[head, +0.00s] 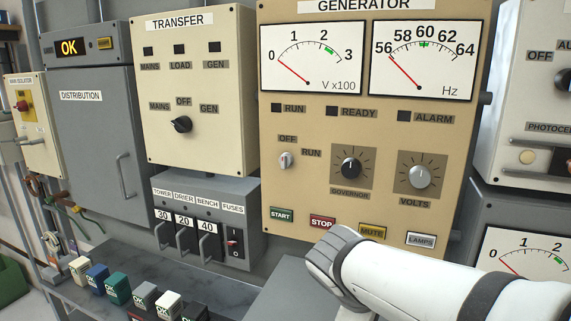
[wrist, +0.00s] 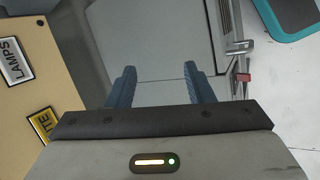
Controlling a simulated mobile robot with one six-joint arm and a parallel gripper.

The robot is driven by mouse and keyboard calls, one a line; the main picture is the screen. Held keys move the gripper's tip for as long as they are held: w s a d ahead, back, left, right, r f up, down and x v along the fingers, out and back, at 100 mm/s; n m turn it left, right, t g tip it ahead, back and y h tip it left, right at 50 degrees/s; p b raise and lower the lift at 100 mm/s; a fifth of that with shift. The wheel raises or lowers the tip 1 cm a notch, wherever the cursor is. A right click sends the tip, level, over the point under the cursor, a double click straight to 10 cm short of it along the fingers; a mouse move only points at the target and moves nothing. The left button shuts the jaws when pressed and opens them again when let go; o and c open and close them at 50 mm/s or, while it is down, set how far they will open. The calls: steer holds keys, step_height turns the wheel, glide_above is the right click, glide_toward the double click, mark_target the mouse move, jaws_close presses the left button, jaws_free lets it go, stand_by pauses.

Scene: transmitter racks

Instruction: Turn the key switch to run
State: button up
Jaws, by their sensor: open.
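The key switch (head: 285,160) is a small silver knob on the tan generator panel (head: 380,140), below the RUN lamp. The label OFF is above it and RUN is to its upper right. Its handle looks about upright, toward OFF. My white arm enters the head view from the lower right, in front of the panel's lower edge; the gripper is not visible there. In the wrist view my gripper (wrist: 160,85) is open and empty, its blue fingers apart. It points past the panel's edge toward the floor, with the LAMPS and MUTE labels at left.
The governor knob (head: 351,168) and volts knob (head: 419,176) are right of the key switch. START (head: 282,214), STOP (head: 322,222), MUTE (head: 372,232) and LAMPS (head: 420,240) buttons line the bottom. The transfer panel (head: 200,90) is at left. Several small blocks stand on a grey shelf (head: 215,285).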

steer(key=w+a+r+n+t+h, duration=0.2)
steer(key=w+a+r+n+t, duration=0.25)
steer(key=w+r+n, duration=0.25)
steer(key=n+t, duration=0.8)
steer(key=n, duration=0.3)
glide_toward(283, 163)
steer(key=w, duration=0.1)
steer(key=p+x, duration=0.2)
steer(key=x, duration=0.4)
steer(key=shift+d, duration=0.2)
steer(key=shift+x, duration=0.85)
steer(key=shift+c, duration=0.3)
